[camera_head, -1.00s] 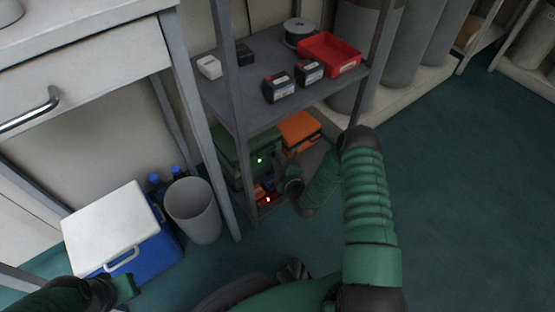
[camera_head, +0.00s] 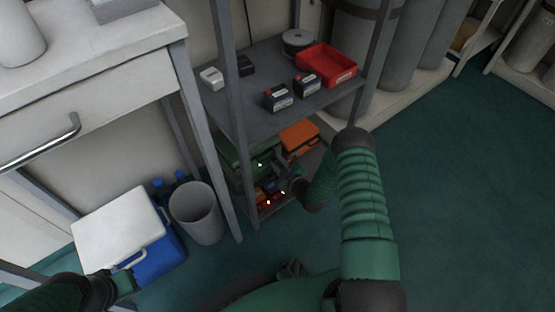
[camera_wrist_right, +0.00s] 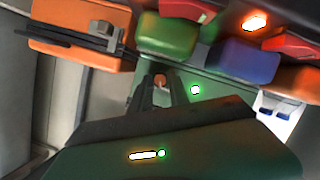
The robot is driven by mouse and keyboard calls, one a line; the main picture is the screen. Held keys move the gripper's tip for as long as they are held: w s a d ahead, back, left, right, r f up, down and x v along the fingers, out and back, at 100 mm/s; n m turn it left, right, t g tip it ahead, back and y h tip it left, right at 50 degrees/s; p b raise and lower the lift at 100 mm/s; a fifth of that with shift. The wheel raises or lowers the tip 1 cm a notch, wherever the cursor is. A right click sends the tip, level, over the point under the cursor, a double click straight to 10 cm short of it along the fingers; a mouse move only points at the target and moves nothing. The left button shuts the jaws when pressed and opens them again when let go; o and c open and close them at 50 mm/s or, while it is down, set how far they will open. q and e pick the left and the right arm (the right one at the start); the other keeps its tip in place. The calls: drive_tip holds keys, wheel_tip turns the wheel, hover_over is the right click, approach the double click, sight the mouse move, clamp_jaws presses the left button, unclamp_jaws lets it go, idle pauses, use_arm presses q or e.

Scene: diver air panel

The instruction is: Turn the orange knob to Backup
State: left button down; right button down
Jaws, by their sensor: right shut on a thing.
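The green air panel (camera_head: 232,158) sits on the lower shelf of the grey rack, with a green light (camera_head: 260,165) on it. In the right wrist view, the small orange knob (camera_wrist_right: 160,79) shows between the fingertips of my right gripper (camera_wrist_right: 159,88), which is shut on it. The fingers hide most of the knob, and I cannot read its pointer or any Backup label. In the head view my right gripper (camera_head: 282,169) reaches in at the panel's front. My left gripper (camera_head: 122,284) is at the lower left by the cooler; its jaws are unclear.
Close by the knob are a green block (camera_wrist_right: 168,36), a blue block (camera_wrist_right: 245,62) and a glowing orange light (camera_wrist_right: 255,21). An orange case (camera_head: 298,136) lies behind. The upper shelf (camera_head: 240,100) is above my right forearm. A bin (camera_head: 198,215) and cooler (camera_head: 120,225) stand left.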

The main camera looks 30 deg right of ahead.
drive_tip(key=shift+m+y+p, duration=0.6)
drive_tip(key=shift+m, duration=0.4)
drive_tip(key=shift+d+f+m+g+y, duration=0.15)
drive_tip(key=shift+m+g+y, duration=0.15)
drive_tip(key=shift+m+y, duration=0.7)
drive_tip(key=shift+d+f+m+y, duration=0.1)
drive_tip(key=shift+m+y, duration=0.2)
drive_tip(key=shift+m, duration=0.9)
drive_tip(key=shift+d+m+y+b, duration=0.1)
drive_tip(key=shift+m+y+b, duration=0.55)
drive_tip(key=shift+m, duration=0.65)
drive_tip(key=c, duration=1.5)
unclamp_jaws()
drive_tip(key=shift+d, duration=0.1)
